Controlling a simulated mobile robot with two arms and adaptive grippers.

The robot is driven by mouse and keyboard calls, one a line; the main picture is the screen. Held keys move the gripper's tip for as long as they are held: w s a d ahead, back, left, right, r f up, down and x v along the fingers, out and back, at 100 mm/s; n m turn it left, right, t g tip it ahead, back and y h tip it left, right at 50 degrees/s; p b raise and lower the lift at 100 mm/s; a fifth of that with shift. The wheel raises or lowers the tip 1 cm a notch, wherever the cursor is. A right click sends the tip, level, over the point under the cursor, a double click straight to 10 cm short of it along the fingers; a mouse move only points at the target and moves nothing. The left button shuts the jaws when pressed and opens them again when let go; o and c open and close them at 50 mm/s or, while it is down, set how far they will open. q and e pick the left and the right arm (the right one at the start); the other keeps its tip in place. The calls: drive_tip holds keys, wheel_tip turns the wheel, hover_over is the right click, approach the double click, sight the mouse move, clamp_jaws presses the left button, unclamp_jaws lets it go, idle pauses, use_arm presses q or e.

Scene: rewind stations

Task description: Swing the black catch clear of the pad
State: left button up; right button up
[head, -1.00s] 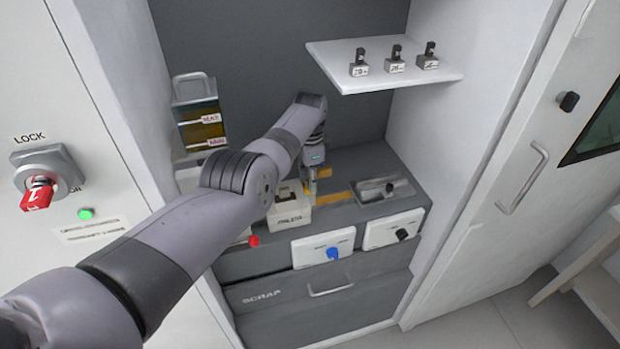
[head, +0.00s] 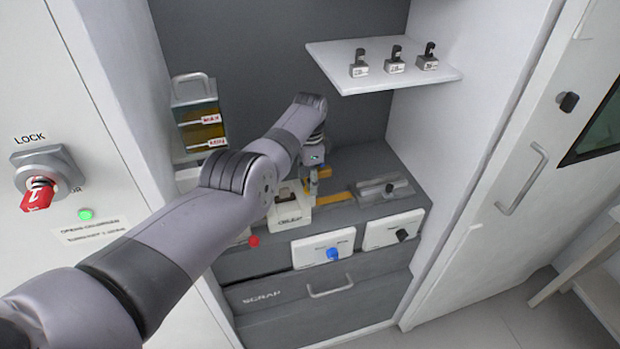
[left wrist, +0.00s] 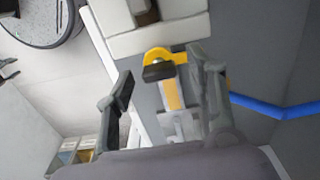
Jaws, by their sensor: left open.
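My left gripper (head: 311,190) reaches down to the grey worktop beside a white labelled block (head: 291,212). In the left wrist view its two fingers (left wrist: 160,70) are apart. A small black piece (left wrist: 158,72), which looks like the catch, lies between them on a yellow rounded part (left wrist: 184,56). I see no finger touching it. A yellow-orange strip (left wrist: 172,96) runs from it toward the wrist; I cannot tell whether this is the pad. In the head view the arm and gripper hide the catch. My right gripper is not in view.
White panels with a blue knob (head: 333,253) and a black knob (head: 402,235) are in front. A shelf (head: 385,79) with several small weights overhangs at right. A MAX/MIN container (head: 200,120) stands at left.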

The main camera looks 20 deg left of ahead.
use_arm(q)
wheel_tip(320, 180, up, 12)
idle(0.7)
idle(0.4)
